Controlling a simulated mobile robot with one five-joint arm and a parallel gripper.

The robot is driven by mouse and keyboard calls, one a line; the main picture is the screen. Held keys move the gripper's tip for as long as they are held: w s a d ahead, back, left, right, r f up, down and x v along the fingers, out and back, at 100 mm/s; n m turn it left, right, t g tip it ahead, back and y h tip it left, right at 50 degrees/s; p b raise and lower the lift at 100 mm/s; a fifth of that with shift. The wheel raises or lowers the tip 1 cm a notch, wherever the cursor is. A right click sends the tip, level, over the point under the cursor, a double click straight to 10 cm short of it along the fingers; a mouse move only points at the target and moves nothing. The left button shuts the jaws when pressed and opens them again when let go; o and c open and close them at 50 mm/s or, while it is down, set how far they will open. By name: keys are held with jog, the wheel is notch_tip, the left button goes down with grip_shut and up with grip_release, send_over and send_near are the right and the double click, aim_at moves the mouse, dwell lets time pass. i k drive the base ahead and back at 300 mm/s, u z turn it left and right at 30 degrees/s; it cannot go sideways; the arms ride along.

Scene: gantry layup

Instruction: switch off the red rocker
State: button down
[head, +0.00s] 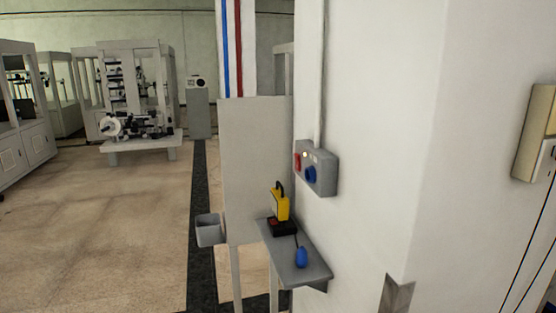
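The red rocker (298,162) is on the left part of a grey wall-mounted switch box (328,174). The box is fixed to the white wall, under a vertical conduit. A blue round knob (311,174) sits to the right of the rocker, and a small pale light or button (305,155) is above it. The rocker is seen at a steep angle, so I cannot tell which side is pressed. My gripper is not in view.
Below the box, a grey shelf (310,272) holds a yellow device (280,206) in a black base and a blue bulb-shaped object (301,257). Open floor (120,230) lies left.

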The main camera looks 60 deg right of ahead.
aim_at(298, 161)
jog(key=i, duration=0.85)
jog(key=z, duration=0.05)
